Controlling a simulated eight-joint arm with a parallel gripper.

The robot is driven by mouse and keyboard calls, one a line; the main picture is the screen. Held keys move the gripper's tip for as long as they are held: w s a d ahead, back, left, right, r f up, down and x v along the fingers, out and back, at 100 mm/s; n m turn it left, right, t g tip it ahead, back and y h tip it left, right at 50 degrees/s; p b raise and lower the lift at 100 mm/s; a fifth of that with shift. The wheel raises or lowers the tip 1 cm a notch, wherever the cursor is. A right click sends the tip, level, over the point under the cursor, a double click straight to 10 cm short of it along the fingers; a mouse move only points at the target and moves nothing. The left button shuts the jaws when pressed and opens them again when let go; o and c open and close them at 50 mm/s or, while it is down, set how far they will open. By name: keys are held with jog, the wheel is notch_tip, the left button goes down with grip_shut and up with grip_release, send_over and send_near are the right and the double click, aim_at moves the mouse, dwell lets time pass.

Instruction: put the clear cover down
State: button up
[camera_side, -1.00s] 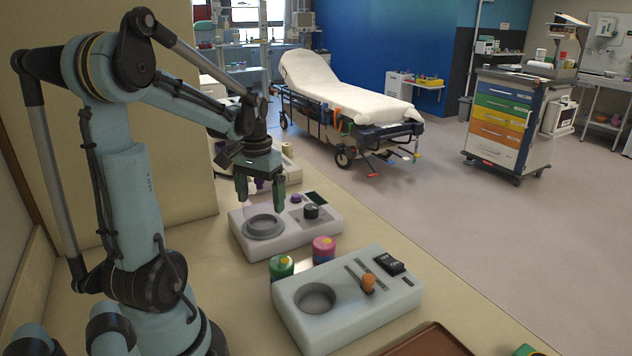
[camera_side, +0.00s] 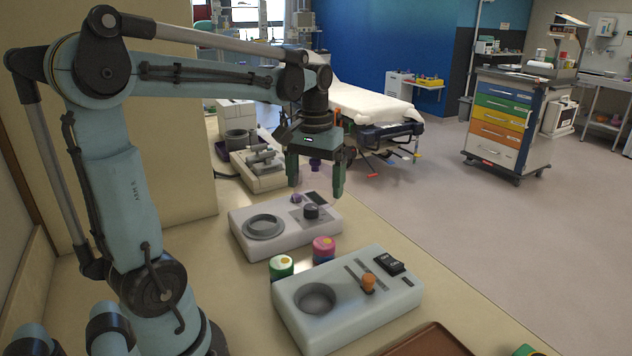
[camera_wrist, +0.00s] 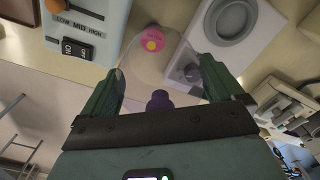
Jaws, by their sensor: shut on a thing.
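The clear cover, a see-through round dome with a purple knob (camera_side: 315,164), hangs in my gripper (camera_side: 315,188). The gripper's green fingers are shut on it, one on each side. In the wrist view the purple knob (camera_wrist: 160,101) sits between the fingers and the faint clear disc spreads beyond it. In the side view the clear part is hard to make out. The gripper is above the far right part of the middle white device (camera_side: 268,247), apart from it. That device has an open round grey well (camera_side: 263,227) at its left and a black dial (camera_side: 311,211).
A nearer pale device (camera_side: 345,312) has a round well, an orange slider and a black switch. Green-lidded (camera_side: 281,266) and pink (camera_side: 323,247) jars stand between the devices. Another device (camera_side: 258,167) stands behind. A brown tray (camera_side: 430,341) lies at the front.

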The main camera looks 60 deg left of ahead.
jog(key=w+d+f, duration=0.1)
jog(key=w+f, duration=0.2)
jog(key=w, duration=0.4)
jog(key=w+d+f, duration=0.1)
jog(key=w+f, duration=0.2)
jog(key=w, duration=0.3)
notch_tip(320, 180, down, 10)
jog(key=shift+w+a+r, duration=0.1)
jog(key=shift+w+a, duration=0.05)
jog(key=shift+f, duration=0.2)
jog(key=o, duration=0.7)
notch_tip(320, 180, up, 12)
jog(key=s+d+r+m+t, duration=0.3)
jog(key=s+d+r+t, duration=0.1)
jog(key=s+d, duration=0.35)
jog(key=s+d+f+m+t, duration=0.3)
jog(key=s+d, duration=0.1)
jog(key=s, duration=0.5)
jog(key=shift+d+f+m, duration=0.2)
jog(key=shift+f+m, duration=0.15)
jog(key=shift+m, duration=0.05)
